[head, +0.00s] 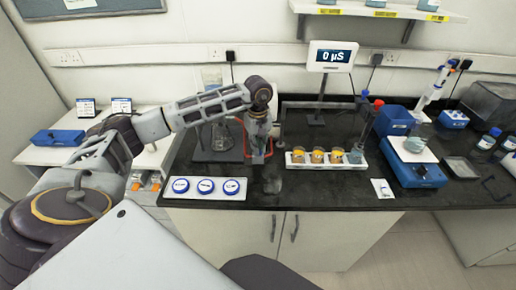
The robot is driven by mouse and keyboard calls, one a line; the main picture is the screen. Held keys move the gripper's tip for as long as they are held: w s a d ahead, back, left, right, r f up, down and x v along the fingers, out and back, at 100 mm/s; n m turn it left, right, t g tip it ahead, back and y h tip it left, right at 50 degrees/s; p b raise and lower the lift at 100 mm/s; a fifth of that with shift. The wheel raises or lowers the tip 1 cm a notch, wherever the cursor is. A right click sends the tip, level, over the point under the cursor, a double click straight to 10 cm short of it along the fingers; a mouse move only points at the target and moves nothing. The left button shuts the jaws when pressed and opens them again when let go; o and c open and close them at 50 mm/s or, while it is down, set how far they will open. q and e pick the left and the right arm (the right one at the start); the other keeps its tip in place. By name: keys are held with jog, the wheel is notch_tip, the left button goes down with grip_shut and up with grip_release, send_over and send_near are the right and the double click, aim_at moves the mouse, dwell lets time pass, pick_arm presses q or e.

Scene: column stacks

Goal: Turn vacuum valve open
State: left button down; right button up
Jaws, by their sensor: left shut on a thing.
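My left arm reaches in from the left and bends down over the black bench. My left gripper (268,152) points down beside the red tubing (247,150) and is shut on a small part there, which I take to be the vacuum valve. The gripper and wrist hide most of the valve, so I cannot tell how its handle is turned. A glass flask (222,137) stands on a dark base just left of the gripper. My right gripper is not in view.
A white rack with several orange-filled beakers (318,157) stands right of the gripper. A white tray with blue-rimmed round lids (205,187) lies at the front left. A display on a stand (332,57) rises behind. A blue balance (413,172) stands farther right.

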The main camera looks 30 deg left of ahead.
pick_arm(q)
jog(key=n+b, duration=0.1)
jog(key=n, duration=0.2)
jog(key=n+b, duration=0.1)
jog(key=n, duration=0.4)
jog(key=shift+b, duration=0.4)
jog(key=n, duration=0.3)
jog(key=shift+b, duration=0.3)
jog(key=shift+n, duration=0.8)
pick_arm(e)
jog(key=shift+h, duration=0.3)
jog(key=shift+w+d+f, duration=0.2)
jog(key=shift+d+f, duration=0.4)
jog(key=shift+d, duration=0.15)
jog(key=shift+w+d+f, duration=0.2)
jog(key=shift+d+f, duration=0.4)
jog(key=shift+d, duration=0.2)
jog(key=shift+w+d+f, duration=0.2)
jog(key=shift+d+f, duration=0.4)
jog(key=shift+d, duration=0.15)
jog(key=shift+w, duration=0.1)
